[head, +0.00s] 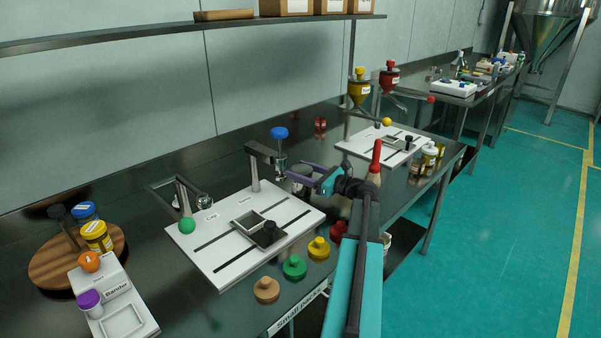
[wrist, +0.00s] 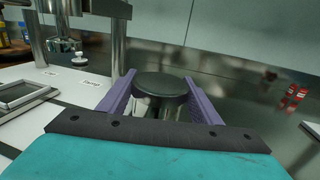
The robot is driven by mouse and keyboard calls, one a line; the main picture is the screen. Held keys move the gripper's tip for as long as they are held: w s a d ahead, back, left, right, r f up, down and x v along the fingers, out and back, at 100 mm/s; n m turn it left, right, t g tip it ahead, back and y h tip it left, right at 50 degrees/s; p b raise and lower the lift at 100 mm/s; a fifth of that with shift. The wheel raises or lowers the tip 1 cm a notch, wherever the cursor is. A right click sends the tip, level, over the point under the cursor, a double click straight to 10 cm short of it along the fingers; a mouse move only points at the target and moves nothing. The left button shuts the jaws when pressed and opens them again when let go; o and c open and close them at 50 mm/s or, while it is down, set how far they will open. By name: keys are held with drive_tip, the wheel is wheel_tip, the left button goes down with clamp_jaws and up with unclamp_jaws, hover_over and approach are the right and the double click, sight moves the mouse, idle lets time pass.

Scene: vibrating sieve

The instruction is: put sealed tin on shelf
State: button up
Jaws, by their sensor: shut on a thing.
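The sealed tin (wrist: 160,84) has a dark round lid and a shiny metal side. It stands upright between the purple fingers of my gripper (wrist: 160,98) in the wrist view. In the head view the tin (head: 299,172) shows at the tip of my gripper (head: 309,178), just behind the white press board. My gripper is shut on it. Whether the tin's base touches the bench cannot be told. The long shelf (head: 150,35) runs along the wall at the top left of the head view, well above the tin.
Cardboard boxes (head: 286,6) and a flat wooden piece (head: 224,15) sit on the shelf. A white board (head: 205,255) with a press and blue knob (head: 279,133) stands close by. Coloured knobs line the bench front. A red-tipped bottle (head: 376,160) stands right of my gripper.

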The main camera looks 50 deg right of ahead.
drive_tip(key=shift+f, duration=0.1)
drive_tip(key=o, duration=1.2)
drive_tip(key=s, duration=0.4)
drive_tip(key=s+d, duration=0.1)
drive_tip(key=s, duration=0.7)
drive_tip(key=shift+d, duration=0.35)
drive_tip(key=shift+c, duration=0.2)
